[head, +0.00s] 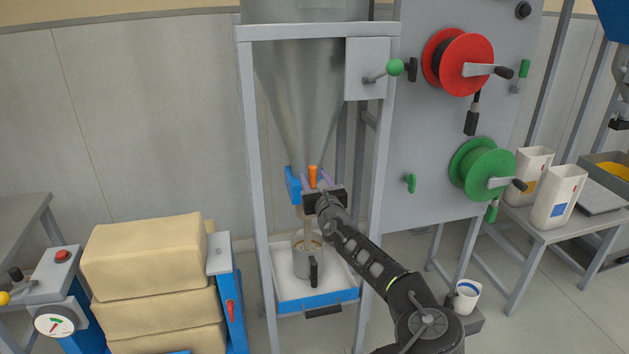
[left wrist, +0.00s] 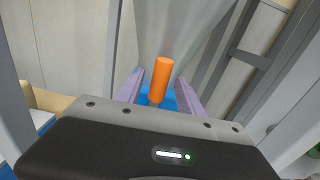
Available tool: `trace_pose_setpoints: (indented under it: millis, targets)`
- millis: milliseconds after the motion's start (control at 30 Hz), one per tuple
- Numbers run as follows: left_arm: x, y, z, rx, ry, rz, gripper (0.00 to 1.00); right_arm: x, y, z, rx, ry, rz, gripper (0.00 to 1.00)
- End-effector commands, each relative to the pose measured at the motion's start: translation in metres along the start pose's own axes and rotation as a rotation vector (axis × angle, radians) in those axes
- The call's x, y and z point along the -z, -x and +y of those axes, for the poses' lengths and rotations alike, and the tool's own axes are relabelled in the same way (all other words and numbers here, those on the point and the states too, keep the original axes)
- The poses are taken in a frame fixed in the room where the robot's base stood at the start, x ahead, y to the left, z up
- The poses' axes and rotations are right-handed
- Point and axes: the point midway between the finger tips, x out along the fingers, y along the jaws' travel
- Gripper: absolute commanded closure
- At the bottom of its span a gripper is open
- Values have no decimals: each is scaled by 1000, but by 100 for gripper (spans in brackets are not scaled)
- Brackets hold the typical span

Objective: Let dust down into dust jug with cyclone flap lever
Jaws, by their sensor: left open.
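The cyclone (head: 300,95) is a grey translucent cone in a grey frame. At its foot sits a blue flap housing (head: 293,184) with the upright orange flap lever (head: 313,175). My left gripper (head: 315,180) is open at the lever. In the left wrist view, its purple fingers (left wrist: 158,90) stand either side of the orange lever (left wrist: 161,80), with gaps on both sides. The grey dust jug (head: 302,262), with a dark handle, stands below. A tan column shows between the flap and jug, perhaps falling dust. The gripper partly hides the flap. My right gripper is not seen.
The jug stands in a blue-rimmed white tray (head: 318,301) between the frame posts. A grey panel (head: 425,150) with a red reel (head: 458,62) and a green reel (head: 482,168) is at right. Stacked tan bales (head: 145,255) stand at left.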

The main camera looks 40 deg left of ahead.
Motion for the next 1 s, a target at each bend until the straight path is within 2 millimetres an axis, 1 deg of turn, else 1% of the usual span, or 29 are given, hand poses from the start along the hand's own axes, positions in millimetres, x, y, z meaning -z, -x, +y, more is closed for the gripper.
trace_pose_setpoints:
  millis: [167,267,367,600,700,833,1000]
  targets:
    - [0,0,0,0,0,-1,56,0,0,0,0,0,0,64]
    - [0,5,0,0,1,-1,56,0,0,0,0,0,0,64]
    - [0,15,-1,1,0,-1,56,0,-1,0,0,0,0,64]
    - [0,54,-1,1,-1,-1,56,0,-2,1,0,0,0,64]
    - [0,68,-2,2,-2,-1,56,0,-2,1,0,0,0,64]
    - [0,77,0,0,0,-1,56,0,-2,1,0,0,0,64]
    - [0,78,0,0,1,-1,56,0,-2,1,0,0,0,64]
